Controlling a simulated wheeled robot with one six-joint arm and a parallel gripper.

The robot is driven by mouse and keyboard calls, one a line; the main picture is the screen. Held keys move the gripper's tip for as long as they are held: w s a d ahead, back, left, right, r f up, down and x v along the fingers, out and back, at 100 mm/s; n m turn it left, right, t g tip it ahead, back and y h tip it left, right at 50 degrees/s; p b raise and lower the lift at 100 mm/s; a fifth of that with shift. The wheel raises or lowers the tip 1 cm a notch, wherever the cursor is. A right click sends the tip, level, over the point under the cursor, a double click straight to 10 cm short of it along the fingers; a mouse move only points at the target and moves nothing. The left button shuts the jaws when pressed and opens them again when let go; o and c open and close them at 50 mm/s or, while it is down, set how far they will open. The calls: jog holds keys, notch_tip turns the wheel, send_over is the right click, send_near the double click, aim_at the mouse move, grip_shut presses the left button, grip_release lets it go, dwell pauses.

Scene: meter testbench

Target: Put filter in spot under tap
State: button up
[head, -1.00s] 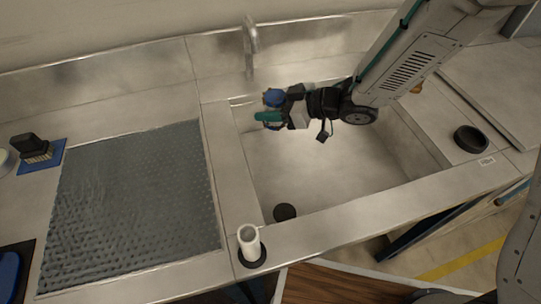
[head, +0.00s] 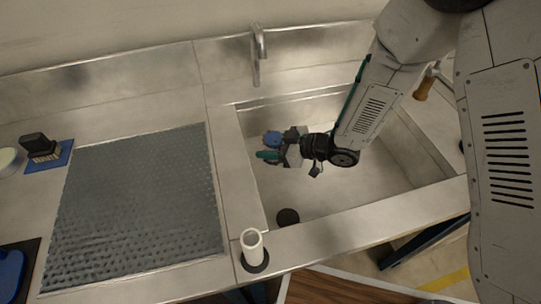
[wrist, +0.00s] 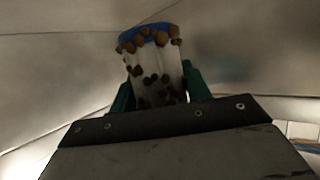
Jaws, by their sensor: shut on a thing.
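My gripper (head: 268,155) is over the left part of the sink basin. Its green fingers are shut on the filter. The filter's blue cap (head: 272,138) shows in the head view, and the rest of it is mostly hidden by the gripper. In the wrist view the filter (wrist: 153,68) is a pale cylinder with brown lumps and a blue end, between the green fingers (wrist: 158,92). The tap (head: 258,55) rises at the back edge of the sink, behind the gripper. The spot under the tap cannot be made out clearly.
The sink (head: 345,195) has a dark drain (head: 288,217) at its front left. A white cylinder (head: 252,246) stands in a dark ring on the front rim. A ridged drying mat (head: 140,205) lies left, with a brush (head: 40,148) beyond it. A wooden-handled thing (head: 424,88) is at right.

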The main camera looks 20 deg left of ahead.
jog(key=shift+f, duration=2)
jog(key=shift+f, duration=0.15)
jog(key=o, duration=1.1)
jog(key=shift+c, duration=0.2)
jog(key=shift+d+r, duration=0.2)
jog(key=shift+r, duration=0.05)
jog(key=v, duration=1.1)
jog(key=shift+d+r, duration=0.15)
jog(key=shift+d, duration=0.15)
